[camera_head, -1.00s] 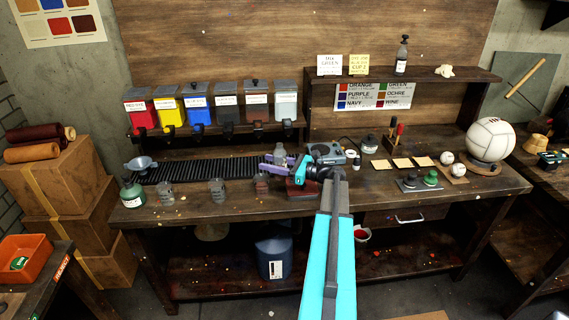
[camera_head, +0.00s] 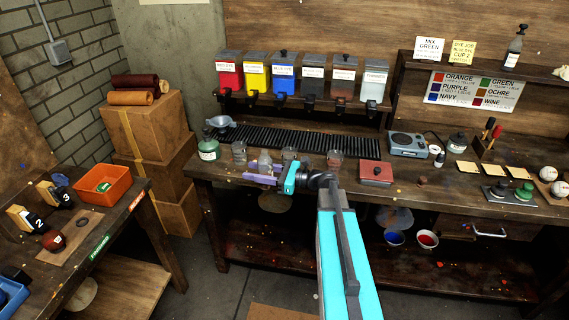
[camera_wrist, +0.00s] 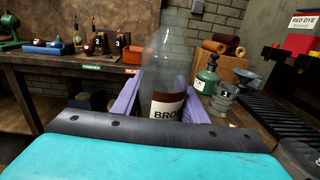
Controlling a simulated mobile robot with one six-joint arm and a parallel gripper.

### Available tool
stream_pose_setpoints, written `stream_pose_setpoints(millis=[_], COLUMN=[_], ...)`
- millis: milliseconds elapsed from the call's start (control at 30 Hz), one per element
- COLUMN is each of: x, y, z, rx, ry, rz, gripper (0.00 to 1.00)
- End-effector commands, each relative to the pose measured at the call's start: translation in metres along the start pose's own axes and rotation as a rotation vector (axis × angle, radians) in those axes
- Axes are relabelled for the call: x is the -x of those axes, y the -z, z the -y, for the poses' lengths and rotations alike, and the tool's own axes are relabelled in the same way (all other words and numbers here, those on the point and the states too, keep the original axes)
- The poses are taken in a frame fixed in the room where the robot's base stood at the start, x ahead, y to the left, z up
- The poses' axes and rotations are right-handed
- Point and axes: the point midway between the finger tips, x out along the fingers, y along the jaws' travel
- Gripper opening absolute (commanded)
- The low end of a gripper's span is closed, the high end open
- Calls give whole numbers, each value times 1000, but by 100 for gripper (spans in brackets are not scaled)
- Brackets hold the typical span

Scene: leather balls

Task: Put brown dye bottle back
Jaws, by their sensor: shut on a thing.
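A clear bottle with dark brown contents and a white label reading "BRO" (camera_wrist: 166,105) stands upright between the purple fingers of my gripper (camera_wrist: 158,100) in the wrist view. My gripper is shut on it. In the head view my gripper (camera_head: 264,176) is at the front edge of the workbench, before the clear cups, and the bottle (camera_head: 265,160) shows small between the fingers. The bottle's lower end is hidden in the wrist view by my own arm. A row of dye dispensers hangs behind, with a brown one (camera_head: 343,80) fifth from the left.
Clear cups (camera_head: 239,152) and a green bottle (camera_head: 208,149) stand on the bench near my gripper. A black ribbed mat (camera_head: 300,139) lies behind. A dark red box (camera_head: 376,172) sits to the right. At left are stacked cartons (camera_head: 145,125) and a side table with an orange bin (camera_head: 105,184).

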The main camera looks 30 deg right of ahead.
Motion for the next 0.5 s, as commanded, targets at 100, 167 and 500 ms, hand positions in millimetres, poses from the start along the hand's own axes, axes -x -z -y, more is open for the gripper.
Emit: stream_pose_setpoints(millis=[100,167,500], x=[-31,-44,-71], y=[10,13,16], z=[-44,-64,-126], rx=[0,1,11], ry=[-54,-77,-124], rz=[0,0,-1], gripper=[12,12,12])
